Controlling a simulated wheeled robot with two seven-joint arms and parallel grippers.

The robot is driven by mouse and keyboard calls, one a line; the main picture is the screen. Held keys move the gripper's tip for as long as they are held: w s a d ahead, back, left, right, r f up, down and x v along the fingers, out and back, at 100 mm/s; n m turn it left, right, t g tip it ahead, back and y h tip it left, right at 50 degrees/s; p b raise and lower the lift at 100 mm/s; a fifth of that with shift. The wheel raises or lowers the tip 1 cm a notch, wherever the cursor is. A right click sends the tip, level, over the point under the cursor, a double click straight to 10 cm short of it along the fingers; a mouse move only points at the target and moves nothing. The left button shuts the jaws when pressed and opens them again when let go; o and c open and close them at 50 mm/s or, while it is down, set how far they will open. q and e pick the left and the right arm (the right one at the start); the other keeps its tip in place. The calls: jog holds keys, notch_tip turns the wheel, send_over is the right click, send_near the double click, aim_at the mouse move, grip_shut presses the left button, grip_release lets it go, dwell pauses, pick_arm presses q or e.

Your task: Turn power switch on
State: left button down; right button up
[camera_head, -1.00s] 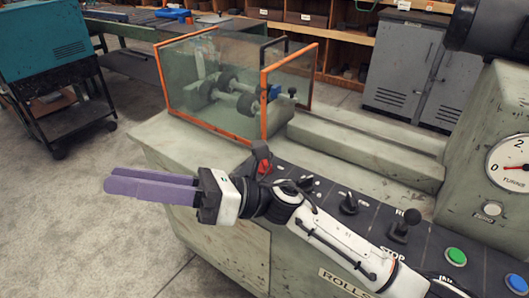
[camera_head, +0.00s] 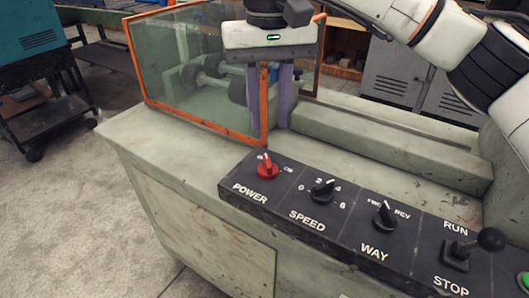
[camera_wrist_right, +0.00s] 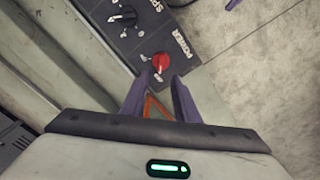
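The red power switch (camera_head: 268,171) is a round knob at the left end of the black control panel, above the word POWER. Its white mark points away from me, slightly left, not at the ON label on its right. My right gripper (camera_head: 267,126) points down behind and above the switch, its purple fingers apart with a gap between them. In the right wrist view the switch (camera_wrist_right: 160,62) lies just beyond the gap between the fingertips (camera_wrist_right: 158,84), and nothing is held. My left gripper is out of view.
The SPEED knob (camera_head: 323,191), WAY knob (camera_head: 384,216) and RUN/STOP lever (camera_head: 474,246) stand along the panel to the right. An orange-framed clear guard (camera_head: 200,80) stands behind the right gripper. The machine's top left of the panel (camera_head: 180,155) is clear.

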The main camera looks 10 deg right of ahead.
aim_at(268, 160)
notch_tip(268, 160, down, 9)
jog(key=shift+s+f+b, duration=0.1)
jog(key=shift+s+b, duration=0.05)
jog(key=shift+b, duration=0.5)
jog(key=shift+c, duration=0.4)
grip_shut()
